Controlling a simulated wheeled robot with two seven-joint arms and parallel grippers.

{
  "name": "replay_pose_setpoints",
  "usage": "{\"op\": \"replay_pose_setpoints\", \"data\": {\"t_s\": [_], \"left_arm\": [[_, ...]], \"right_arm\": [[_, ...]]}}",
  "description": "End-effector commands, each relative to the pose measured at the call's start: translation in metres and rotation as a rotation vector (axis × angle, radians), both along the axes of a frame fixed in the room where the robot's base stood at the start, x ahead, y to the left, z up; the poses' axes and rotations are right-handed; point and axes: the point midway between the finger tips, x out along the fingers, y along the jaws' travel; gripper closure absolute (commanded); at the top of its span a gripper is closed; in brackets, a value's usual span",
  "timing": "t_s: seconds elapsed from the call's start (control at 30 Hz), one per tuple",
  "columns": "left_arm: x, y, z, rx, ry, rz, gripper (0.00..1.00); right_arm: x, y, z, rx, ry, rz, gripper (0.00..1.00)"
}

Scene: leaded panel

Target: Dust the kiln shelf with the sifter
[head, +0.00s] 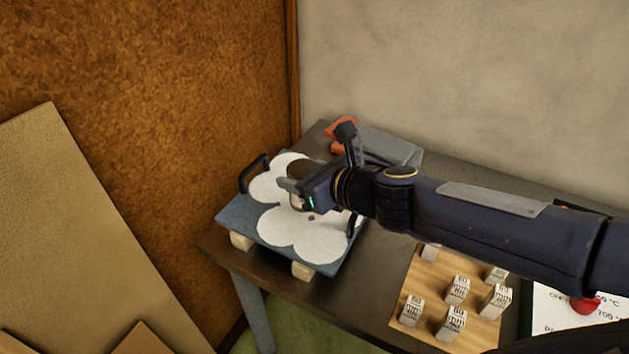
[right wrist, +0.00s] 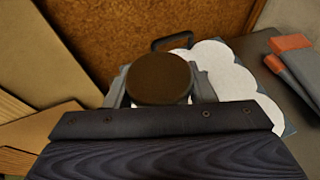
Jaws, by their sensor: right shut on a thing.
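The kiln shelf (head: 237,217) is a blue-grey slab with dark handles, raised on small pale blocks on the table. Several overlapping round white patches cover much of its top. My right gripper (head: 295,193) is over the shelf, shut on the sifter (head: 300,170), a round thing with a brown top. In the right wrist view the sifter (right wrist: 160,79) shows its round brown top between the fingers, with white patches (right wrist: 225,70) beyond. The gripper and arm hide part of the shelf. I cannot tell the gap between sifter and shelf. My left gripper is not in view.
The dark table (head: 370,300) stands against the wall. A grey and orange folded thing (head: 385,145) lies behind the shelf. A wooden board (head: 440,270) with several labelled blocks and a white card with a red knob (head: 585,304) lie at right. Panels (head: 70,230) lean at left.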

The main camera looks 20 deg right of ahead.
Motion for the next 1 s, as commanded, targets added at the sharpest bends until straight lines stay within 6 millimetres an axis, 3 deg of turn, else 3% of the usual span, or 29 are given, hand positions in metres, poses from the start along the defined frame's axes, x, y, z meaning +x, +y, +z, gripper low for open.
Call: {"op": "replay_pose_setpoints", "data": {"t_s": [0.4,1.0], "left_arm": [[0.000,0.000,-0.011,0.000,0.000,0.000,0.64],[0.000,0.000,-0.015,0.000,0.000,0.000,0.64]], "right_arm": [[0.032,0.028,0.000,0.001,-0.001,0.003,0.79],[0.054,0.047,0.000,0.001,-0.001,0.001,0.79]]}}
